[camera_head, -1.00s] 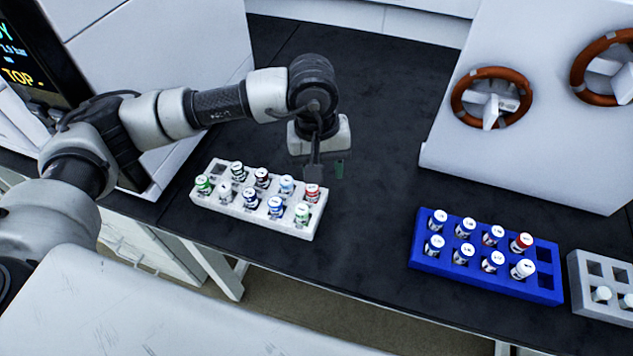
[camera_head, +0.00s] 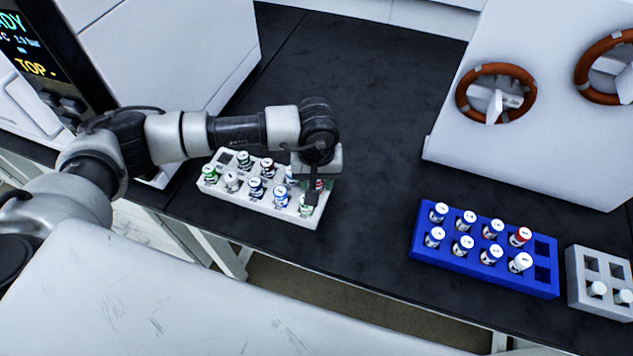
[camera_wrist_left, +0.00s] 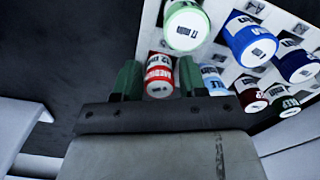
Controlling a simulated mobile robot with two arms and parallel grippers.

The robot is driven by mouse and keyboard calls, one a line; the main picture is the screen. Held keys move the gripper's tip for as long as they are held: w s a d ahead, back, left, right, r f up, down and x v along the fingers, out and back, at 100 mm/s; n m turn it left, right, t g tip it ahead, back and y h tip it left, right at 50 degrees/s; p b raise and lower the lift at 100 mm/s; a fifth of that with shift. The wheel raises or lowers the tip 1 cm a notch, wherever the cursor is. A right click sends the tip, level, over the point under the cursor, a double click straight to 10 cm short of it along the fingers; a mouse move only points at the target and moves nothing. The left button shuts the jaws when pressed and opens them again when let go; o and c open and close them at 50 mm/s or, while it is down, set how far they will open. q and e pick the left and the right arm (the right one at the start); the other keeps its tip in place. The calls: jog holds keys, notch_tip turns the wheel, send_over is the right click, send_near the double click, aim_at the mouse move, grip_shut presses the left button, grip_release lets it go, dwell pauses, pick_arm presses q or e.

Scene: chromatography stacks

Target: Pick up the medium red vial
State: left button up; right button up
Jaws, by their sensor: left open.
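The red vial (camera_wrist_left: 158,72), whose label reads MEDIUM, stands in the white rack (camera_head: 250,206). In the head view only a bit of its red cap (camera_head: 319,184) shows behind my gripper. My left gripper (camera_head: 313,196) is over the right end of that rack, pointing down. In the left wrist view its two green fingers (camera_wrist_left: 158,80) are apart, one on each side of the red vial. I cannot tell whether either finger touches it. My right gripper is not in view.
A blue rack (camera_head: 480,272) to the right holds several vials, one red-capped (camera_head: 520,236). A grey rack (camera_head: 590,300) stands beyond it. Dark bench between racks is clear.

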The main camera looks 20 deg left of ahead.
pick_arm(q)
jog(key=c, duration=0.7)
